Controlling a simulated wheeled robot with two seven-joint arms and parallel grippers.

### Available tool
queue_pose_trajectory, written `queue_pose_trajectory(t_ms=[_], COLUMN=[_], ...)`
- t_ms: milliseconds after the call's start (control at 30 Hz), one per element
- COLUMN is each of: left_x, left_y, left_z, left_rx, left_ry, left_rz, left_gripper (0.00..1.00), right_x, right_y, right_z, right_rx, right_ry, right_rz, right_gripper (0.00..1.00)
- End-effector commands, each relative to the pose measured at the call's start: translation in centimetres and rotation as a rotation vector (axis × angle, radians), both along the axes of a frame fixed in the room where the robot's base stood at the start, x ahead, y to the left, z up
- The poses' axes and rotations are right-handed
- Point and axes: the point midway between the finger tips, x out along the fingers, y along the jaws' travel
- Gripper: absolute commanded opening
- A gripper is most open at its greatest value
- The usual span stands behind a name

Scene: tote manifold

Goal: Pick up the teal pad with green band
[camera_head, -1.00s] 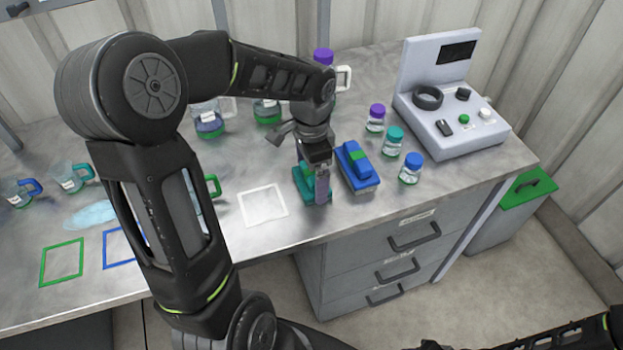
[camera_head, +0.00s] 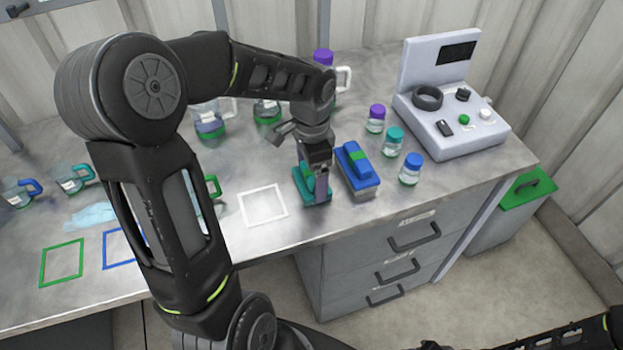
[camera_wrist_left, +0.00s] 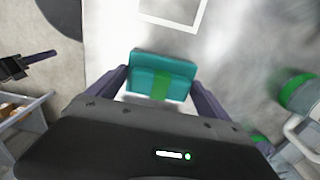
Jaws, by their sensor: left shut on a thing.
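The teal pad (camera_head: 301,191) with a green band lies at the front of the steel bench, right of the white square outline. It also shows in the left wrist view (camera_wrist_left: 144,74), with its green band across the middle. My left gripper (camera_head: 318,187) points down over the pad, its purple fingers (camera_wrist_left: 160,90) at the pad's two ends, shut on it. The gripper hides part of the pad in the head view. I cannot see clear space under the pad. A dark gripper with a purple finger (camera_wrist_left: 36,59) at the left wrist view's left edge looks like my right one.
A blue pad with a green band (camera_head: 357,168) stands close right of the left gripper. Jars with purple (camera_head: 376,112), teal (camera_head: 394,135) and blue lids (camera_head: 412,161) stand beyond it, before a grey instrument (camera_head: 455,110). The white outline (camera_head: 263,206) is empty.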

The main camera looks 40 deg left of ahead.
Motion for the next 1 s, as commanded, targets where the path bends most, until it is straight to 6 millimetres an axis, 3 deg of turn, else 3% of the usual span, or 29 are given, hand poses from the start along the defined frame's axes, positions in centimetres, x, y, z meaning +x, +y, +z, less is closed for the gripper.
queue_pose_trajectory(t_ms=[267,700,1000], left_x=[0.1,0.1,0.0], left_y=[0.0,0.0,0.0], left_z=[0.9,8.6,10.1], left_rx=[0.001,0.001,-0.001], left_ry=[-0.003,-0.003,-0.001], left_rz=[0.000,0.000,0.000], left_gripper=[0.50,0.50,0.50], right_x=[0.0,0.1,0.1], right_y=[0.0,0.0,0.0], right_z=[-0.1,-0.6,-0.6], right_rx=[0.000,0.002,0.002], right_ry=[0.000,-0.003,-0.003], right_rz=[0.000,0.000,0.000], right_gripper=[0.36,0.36,0.36])
